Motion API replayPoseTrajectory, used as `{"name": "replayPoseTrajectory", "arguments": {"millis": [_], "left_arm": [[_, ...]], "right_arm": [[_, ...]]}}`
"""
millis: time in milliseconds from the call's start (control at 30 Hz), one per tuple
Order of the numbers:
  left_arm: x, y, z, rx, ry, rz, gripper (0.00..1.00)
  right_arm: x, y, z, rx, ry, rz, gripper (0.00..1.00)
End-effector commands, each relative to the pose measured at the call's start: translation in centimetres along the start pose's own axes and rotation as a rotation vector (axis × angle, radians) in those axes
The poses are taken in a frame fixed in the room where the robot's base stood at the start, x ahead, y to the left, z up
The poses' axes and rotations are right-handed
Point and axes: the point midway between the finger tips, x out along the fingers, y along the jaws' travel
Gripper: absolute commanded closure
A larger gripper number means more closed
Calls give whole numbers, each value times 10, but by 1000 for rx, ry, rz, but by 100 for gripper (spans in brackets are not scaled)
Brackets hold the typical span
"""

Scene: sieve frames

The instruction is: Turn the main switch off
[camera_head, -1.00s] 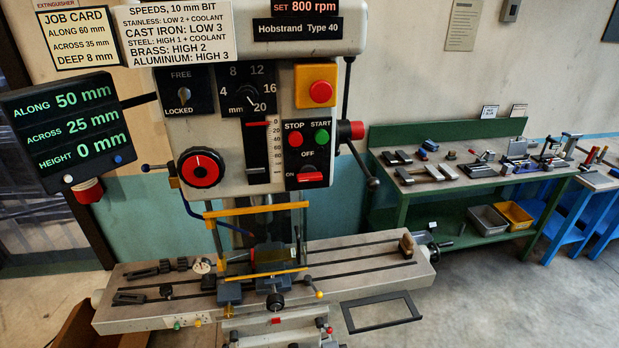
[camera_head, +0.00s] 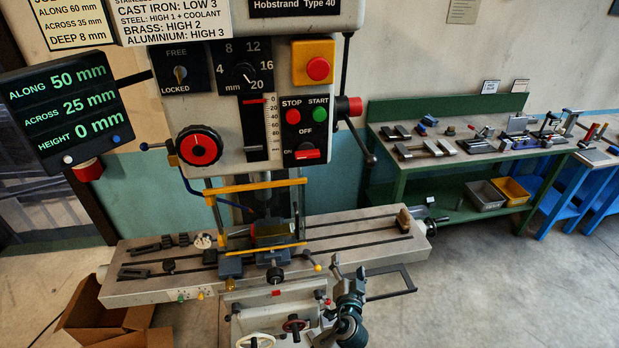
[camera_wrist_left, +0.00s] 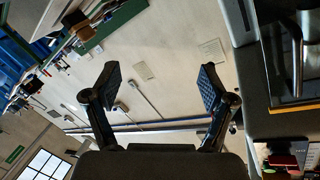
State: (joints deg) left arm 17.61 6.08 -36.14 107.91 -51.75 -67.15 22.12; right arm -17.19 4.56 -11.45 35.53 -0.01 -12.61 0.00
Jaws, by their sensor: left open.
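The main switch (camera_head: 308,155) is a red bar on a black panel on the drill-mill's head. The bar sits low, level with the word ON and below the word OFF. A red STOP button (camera_head: 292,116) and a green START button (camera_head: 319,115) are above it. My left gripper (camera_head: 348,274) is low in the head view, in front of the table's right part, below and right of the switch and apart from it. In the left wrist view its two fingers (camera_wrist_left: 158,88) are spread with nothing between them. My right gripper is in neither view.
A yellow-framed guard (camera_head: 255,187) stands over the vise on the slotted table (camera_head: 350,228). A red-ended knob (camera_head: 354,106) and lever stick out right of the panel. A yellow box with a red button (camera_head: 317,69) is above. A green bench (camera_head: 400,180) stands at right.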

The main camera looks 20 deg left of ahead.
Motion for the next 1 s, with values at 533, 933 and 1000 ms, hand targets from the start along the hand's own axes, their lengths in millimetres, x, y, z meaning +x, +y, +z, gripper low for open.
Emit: {"name": "replayPoseTrajectory", "arguments": {"millis": [533,933,1000], "left_arm": [[-149,-209,-178,-542,413,-417,17],[-77,-252,-203,-535,410,-419,17],[-63,-260,-208,-534,411,-418,17]], "right_arm": [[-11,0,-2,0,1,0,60],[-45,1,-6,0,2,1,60],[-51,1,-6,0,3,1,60]]}}
